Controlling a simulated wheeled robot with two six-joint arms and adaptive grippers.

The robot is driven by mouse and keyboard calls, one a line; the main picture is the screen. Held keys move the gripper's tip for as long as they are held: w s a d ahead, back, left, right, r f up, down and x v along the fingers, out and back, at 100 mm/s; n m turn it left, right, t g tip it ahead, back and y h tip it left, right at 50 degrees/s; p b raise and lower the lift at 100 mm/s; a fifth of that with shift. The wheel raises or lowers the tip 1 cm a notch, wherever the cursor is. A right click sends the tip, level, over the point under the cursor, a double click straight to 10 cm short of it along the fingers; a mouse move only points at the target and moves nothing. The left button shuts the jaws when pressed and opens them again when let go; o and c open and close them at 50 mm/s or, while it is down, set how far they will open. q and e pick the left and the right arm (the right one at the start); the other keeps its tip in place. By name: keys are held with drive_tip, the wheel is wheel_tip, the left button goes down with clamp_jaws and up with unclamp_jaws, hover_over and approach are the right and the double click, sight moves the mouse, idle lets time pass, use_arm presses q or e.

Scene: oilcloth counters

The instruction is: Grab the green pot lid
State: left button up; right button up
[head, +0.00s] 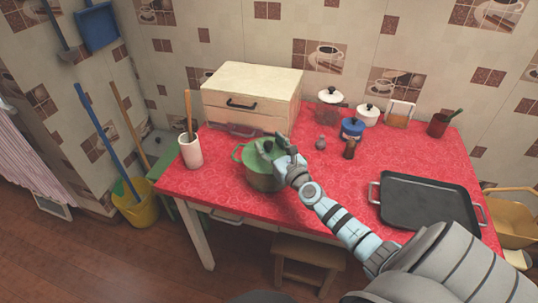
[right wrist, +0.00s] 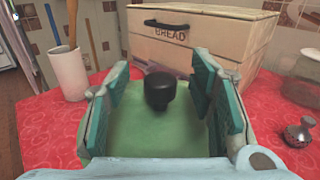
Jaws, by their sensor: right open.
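The green pot (head: 262,181) stands on the red oilcloth near the front edge of the table, with its green lid (head: 257,149) on top. In the right wrist view the green lid (right wrist: 140,137) fills the lower middle, with its black knob (right wrist: 160,90) upright. My right gripper (head: 281,147) is at the lid from the right, partly hiding it. In the right wrist view my right gripper (right wrist: 163,95) is open, with one finger on each side of the knob and a gap on both sides. My left gripper is not in view.
A bread box (head: 250,93) stands behind the pot, and a white utensil holder (head: 190,152) stands to its left. A small shaker (head: 320,143) and several jars stand behind on the right. A black tray (head: 425,203) lies at the right.

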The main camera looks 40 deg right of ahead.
drive_tip(key=shift+w+d+f, duration=0.1)
drive_tip(key=shift+w+f, duration=0.05)
drive_tip(key=shift+w, duration=0.7)
drive_tip(key=shift+s, duration=0.1)
clamp_jaws()
